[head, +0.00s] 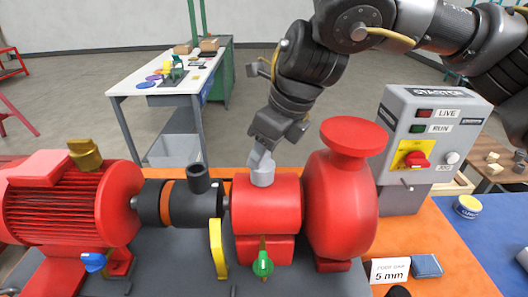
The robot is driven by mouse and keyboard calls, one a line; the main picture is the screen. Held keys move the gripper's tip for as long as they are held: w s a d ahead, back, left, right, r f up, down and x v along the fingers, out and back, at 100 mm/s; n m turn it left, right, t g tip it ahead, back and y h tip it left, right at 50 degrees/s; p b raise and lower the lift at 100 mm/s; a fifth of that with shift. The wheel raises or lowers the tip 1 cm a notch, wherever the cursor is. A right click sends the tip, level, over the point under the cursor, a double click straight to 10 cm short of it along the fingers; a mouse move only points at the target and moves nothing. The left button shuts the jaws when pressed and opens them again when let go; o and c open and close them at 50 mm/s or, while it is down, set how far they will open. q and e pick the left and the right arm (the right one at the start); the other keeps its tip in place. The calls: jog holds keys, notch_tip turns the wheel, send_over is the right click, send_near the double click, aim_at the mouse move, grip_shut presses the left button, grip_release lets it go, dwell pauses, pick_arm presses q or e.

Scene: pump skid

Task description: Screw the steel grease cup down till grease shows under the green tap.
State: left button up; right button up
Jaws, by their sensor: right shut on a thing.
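The steel grease cup (262,175) stands upright on top of the red bearing housing (266,208), in the middle of the pump skid. My right gripper (262,155) comes down from above and is shut on the cup's upper part, hiding some of it. The green tap (263,264) sits low on the front of the same housing. No grease can be made out under it at this size. My left gripper is not in view.
A brass cup (85,153) tops the red motor (70,205); a black cup (198,178) tops the dark coupling unit. A yellow handle (217,248), a blue tap (94,262) and the red pump casing (340,200) stand nearby. The starter box (432,130) is behind right.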

jog(key=shift+m, duration=0.3)
jog(key=o, duration=1)
jog(key=v, duration=1.1)
jog(key=shift+a+b, duration=0.2)
jog(key=shift+b, duration=0.15)
